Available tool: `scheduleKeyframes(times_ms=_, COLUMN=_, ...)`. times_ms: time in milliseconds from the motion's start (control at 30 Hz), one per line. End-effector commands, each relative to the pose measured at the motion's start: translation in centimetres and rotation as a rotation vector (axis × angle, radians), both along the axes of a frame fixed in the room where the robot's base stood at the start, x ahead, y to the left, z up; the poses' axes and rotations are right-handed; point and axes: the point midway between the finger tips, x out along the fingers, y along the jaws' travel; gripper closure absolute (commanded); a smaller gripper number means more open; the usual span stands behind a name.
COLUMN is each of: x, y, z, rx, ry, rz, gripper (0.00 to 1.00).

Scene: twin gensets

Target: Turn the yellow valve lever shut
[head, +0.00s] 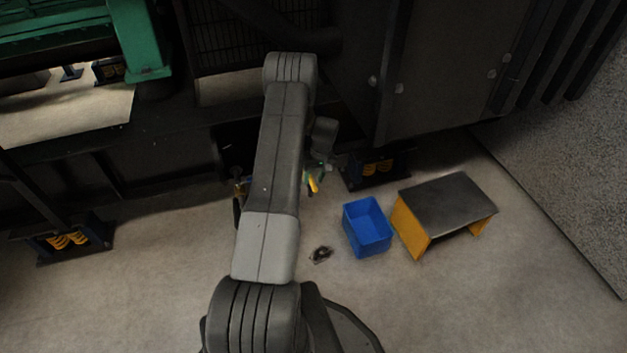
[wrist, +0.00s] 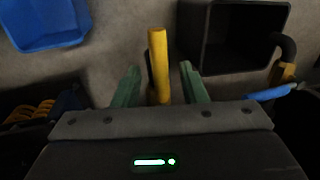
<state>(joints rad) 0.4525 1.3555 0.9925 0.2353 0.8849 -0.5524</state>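The yellow valve lever (wrist: 158,62) stands between the two green fingers of my gripper (wrist: 161,86) in the wrist view. My gripper is open, with a visible gap between the lever and each finger. The lever's lower end is hidden behind the gripper body. In the head view a small yellow piece, apparently the lever (head: 313,185), shows just right of my arm, by my gripper (head: 317,173). My arm hides most of the pipework there, and the valve body is not clearly seen.
A blue bin (head: 368,228) and a dark-topped step with yellow sides (head: 445,203) stand on the floor at right. A small dark object (head: 321,254) lies left of the bin. The wrist view shows an open black container (wrist: 214,38) and a blue handle (wrist: 270,92) at right.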

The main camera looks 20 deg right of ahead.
Motion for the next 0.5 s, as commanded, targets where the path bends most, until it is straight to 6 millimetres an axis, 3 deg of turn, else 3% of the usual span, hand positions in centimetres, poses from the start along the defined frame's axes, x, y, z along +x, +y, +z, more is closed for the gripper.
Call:
scheduleKeyframes(times_ms=367, x=0.06, y=0.13, z=-0.74, rx=-0.001, ry=-0.002, rz=0.0, gripper=0.62)
scheduleKeyframes(times_ms=400, x=0.06, y=0.13, z=-0.74, rx=-0.001, ry=-0.001, rz=0.0, gripper=0.64)
scheduleKeyframes(times_ms=500, x=0.05, y=0.14, z=-0.73, rx=-0.001, ry=-0.001, rz=0.001, gripper=0.83)
